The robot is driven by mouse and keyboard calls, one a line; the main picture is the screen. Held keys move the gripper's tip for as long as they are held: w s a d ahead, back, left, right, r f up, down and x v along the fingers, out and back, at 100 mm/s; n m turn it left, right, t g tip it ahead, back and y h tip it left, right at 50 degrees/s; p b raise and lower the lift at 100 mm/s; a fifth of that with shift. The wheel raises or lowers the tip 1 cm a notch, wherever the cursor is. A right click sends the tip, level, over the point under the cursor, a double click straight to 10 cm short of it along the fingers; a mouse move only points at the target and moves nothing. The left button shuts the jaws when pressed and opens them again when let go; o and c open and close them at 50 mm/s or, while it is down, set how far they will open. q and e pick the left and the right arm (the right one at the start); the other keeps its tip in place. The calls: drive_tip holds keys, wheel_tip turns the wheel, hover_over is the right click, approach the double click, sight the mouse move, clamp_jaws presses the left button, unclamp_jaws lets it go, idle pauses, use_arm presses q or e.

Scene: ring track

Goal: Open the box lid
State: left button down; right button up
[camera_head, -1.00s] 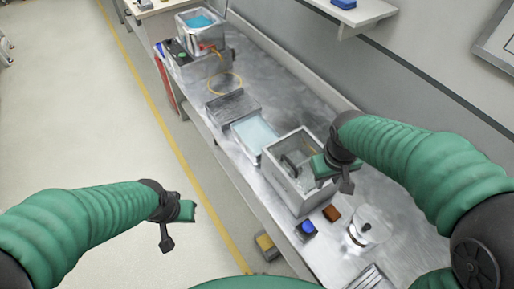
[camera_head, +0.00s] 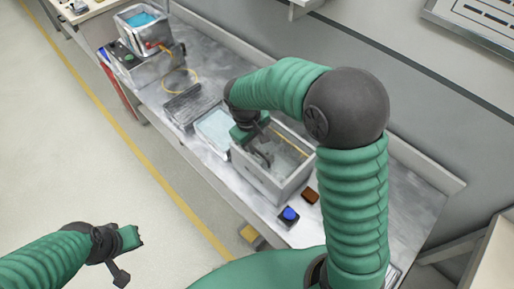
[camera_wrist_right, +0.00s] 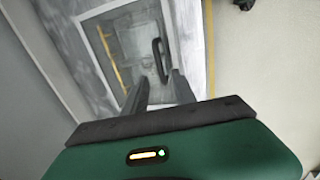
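The grey metal box (camera_head: 268,186) stands on the bench, with a clear, glassy lid (camera_wrist_right: 135,50) inside its rim and a black bar handle (camera_wrist_right: 160,62) on that lid. The lid looks shut. My right gripper (camera_head: 257,150) is over the box's left side in the head view. In the right wrist view my right gripper (camera_wrist_right: 158,88) has its two dark fingers spread, with the handle ahead of the gap and nothing visible between the fingers. My left gripper (camera_head: 124,258) hangs over the floor at lower left, away from the bench; its fingers are unclear.
A tray with a pale blue surface (camera_head: 214,129) and a grey block (camera_head: 188,104) lie left of the box. A blue button (camera_head: 289,214) and a brown block (camera_head: 310,195) are near its front. My right arm hides part of the bench at right.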

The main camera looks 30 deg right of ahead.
sight(259, 152)
drive_tip(key=f, duration=0.4)
drive_tip(key=shift+d, duration=0.4)
clamp_jaws()
idle(1.0)
